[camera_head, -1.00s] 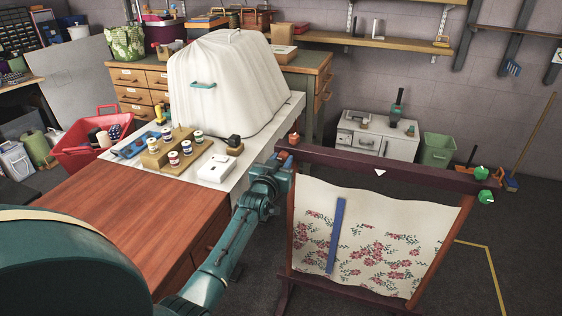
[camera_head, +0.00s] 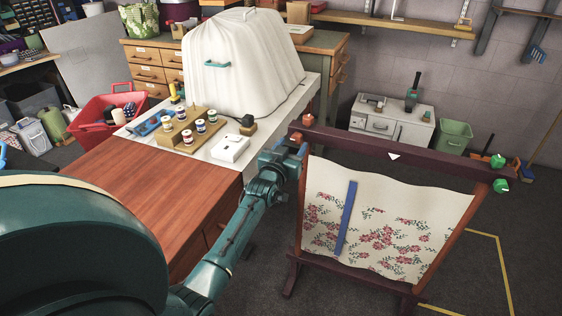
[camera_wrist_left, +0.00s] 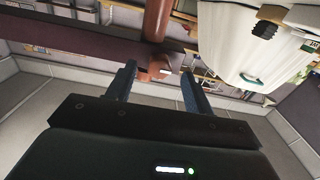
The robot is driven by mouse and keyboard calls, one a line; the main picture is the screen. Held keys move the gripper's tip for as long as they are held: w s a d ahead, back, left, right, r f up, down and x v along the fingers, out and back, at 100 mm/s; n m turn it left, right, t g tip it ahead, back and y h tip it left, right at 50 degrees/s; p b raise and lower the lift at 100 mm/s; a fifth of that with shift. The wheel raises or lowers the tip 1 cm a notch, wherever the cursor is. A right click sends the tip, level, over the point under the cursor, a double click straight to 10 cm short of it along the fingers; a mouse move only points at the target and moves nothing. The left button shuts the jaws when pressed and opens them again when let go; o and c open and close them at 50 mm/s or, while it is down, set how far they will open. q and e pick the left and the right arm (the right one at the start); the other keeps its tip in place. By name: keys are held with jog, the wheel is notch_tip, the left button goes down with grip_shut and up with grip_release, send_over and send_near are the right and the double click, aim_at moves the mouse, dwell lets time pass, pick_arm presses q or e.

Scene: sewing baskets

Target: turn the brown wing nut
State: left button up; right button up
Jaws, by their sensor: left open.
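A brown wing nut (camera_head: 296,137) sits at the left end of the dark wooden bar (camera_head: 400,156) of a standing fabric frame. A similar orange-brown knob (camera_head: 308,120) stands just above it on the bar. My left gripper (camera_head: 291,147) is at this end of the bar, partly hiding the nut. In the left wrist view, its two fingers (camera_wrist_left: 157,75) are apart, with the brown nut (camera_wrist_left: 152,67) between their tips. Contact with the nut cannot be told. My right gripper is not in view.
Flowered fabric (camera_head: 385,220) hangs under the bar with a blue strip (camera_head: 347,218) on it. Green knobs (camera_head: 498,161) are at the bar's right end. A table (camera_head: 150,190) with spools and a white covered machine (camera_head: 240,65) stands left of the frame.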

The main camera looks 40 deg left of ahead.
pick_arm(q)
jog(key=v, duration=1)
jog(key=shift+s, duration=0.3)
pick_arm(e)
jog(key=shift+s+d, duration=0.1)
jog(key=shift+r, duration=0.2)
pick_arm(q)
jog(key=s+d+f+m+g+h+p, duration=0.3)
jog(key=s+d+f+h, duration=0.1)
jog(key=s+d, duration=0.7)
jog(key=s+d+f+m+g+h+p, duration=0.2)
jog(key=s+d+f+g+h+p, duration=0.1)
jog(key=s+d, duration=0.8)
jog(key=shift+d+f+m+g+h+p, duration=0.35)
jog(key=shift+f+m+g+h, duration=0.05)
jog(key=shift+f, duration=0.35)
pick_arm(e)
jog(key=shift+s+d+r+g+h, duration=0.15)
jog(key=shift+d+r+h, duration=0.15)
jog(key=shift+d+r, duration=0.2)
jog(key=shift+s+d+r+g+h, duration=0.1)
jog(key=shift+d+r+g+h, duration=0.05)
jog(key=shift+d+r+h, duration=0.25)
pick_arm(q)
jog(key=shift+w, duration=0.1)
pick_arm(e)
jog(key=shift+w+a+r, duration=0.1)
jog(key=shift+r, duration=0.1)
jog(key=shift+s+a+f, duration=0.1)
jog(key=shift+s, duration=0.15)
